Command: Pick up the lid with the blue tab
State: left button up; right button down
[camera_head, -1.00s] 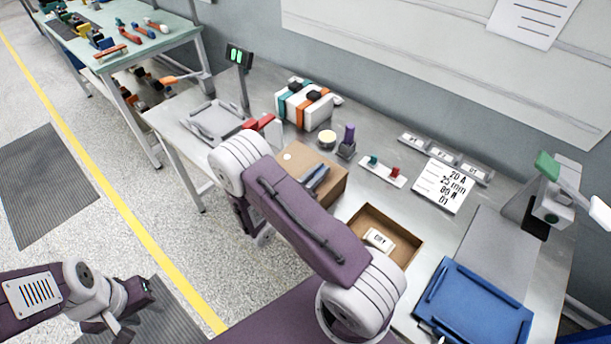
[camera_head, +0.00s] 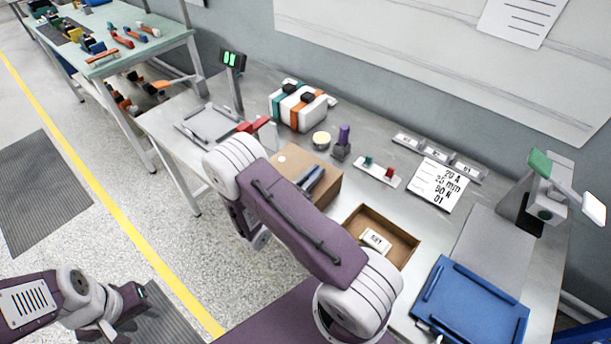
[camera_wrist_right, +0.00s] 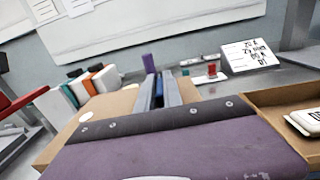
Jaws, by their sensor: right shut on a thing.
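A brown cardboard lid or closed box (camera_head: 289,166) with a round white spot lies on the bench, left of the open box; I cannot tell its underside. It also shows in the right wrist view (camera_wrist_right: 112,104). My right gripper (camera_head: 312,180) is low over its top, with grey fingers shut on a narrow blue tab (camera_wrist_right: 159,88), which is mostly hidden between them. My purple wrist hides the near part of the cardboard. My left gripper (camera_head: 128,312) hangs over the floor at lower left, far from the bench; its fingers are unclear.
An open cardboard box (camera_head: 408,246) with a white DRY packet (camera_head: 376,241) is right of it. A blue tray (camera_head: 470,308) lies at the front right. Behind stand a purple-topped piece (camera_head: 343,140), a round cream-topped piece (camera_head: 321,139), and a white, teal and orange block (camera_head: 300,108).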

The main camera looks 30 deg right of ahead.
jog(key=shift+r, duration=0.4)
jog(key=r, duration=0.2)
jog(key=d+r, duration=0.1)
jog(key=r, duration=0.1)
jog(key=shift+s, duration=0.3)
jog(key=s+d+r+p, duration=0.4)
jog(key=s+d+r, duration=0.2)
jog(key=d, duration=0.2)
jog(key=shift+d, duration=0.3)
